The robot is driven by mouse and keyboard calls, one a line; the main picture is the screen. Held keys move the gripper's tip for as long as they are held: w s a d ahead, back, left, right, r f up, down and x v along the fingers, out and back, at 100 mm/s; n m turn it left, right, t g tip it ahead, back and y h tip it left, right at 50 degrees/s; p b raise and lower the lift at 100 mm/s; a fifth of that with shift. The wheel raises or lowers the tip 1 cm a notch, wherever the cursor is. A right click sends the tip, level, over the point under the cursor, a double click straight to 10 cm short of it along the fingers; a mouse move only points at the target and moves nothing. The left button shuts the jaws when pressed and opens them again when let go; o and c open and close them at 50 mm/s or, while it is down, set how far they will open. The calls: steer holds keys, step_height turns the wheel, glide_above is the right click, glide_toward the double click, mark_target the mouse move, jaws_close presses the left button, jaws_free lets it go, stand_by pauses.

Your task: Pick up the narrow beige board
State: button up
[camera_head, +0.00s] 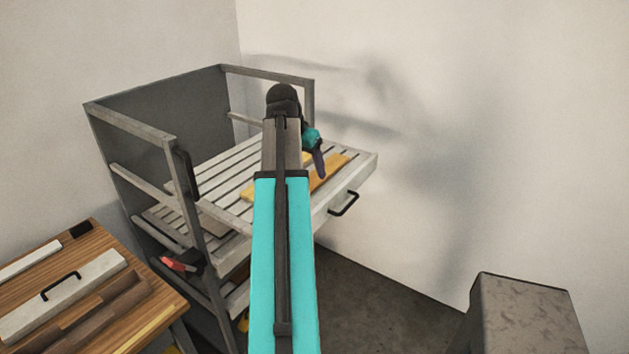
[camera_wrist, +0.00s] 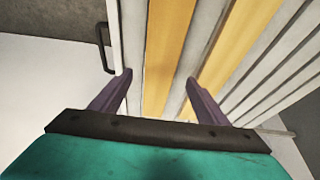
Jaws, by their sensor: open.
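Two narrow yellow-tan boards lie along the pulled-out slatted tray. The front one (camera_head: 332,170) is nearer the tray handle and more orange. The other (camera_head: 249,193) is partly hidden behind my arm. I cannot tell which one is the beige board. In the wrist view, the front board (camera_wrist: 166,50) runs between my open fingers and the second board (camera_wrist: 240,40) lies right of it, with pale slats between. My gripper (camera_wrist: 158,78) is open and empty, pointing down at the tray; it also shows in the head view (camera_head: 318,165). Its height above the boards is unclear.
The slatted tray (camera_head: 359,162) slides from a grey rack (camera_head: 170,100) with upright posts and rails. A black handle (camera_head: 344,203) sits on its front. A wooden table (camera_head: 58,248) at lower left carries several boards. A grey block (camera_head: 522,315) stands at lower right.

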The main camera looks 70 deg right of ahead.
mark_target(313, 179)
steer(key=shift+f, duration=0.1)
steer(key=shift+p+x, duration=0.9)
steer(key=shift+x, duration=0.2)
steer(key=shift+p+x, duration=0.45)
steer(key=shift+x, duration=0.95)
steer(key=shift+d, duration=0.15)
steer(key=shift+c, duration=0.2)
steer(key=c, duration=1.3)
steer(key=shift+r, duration=0.25)
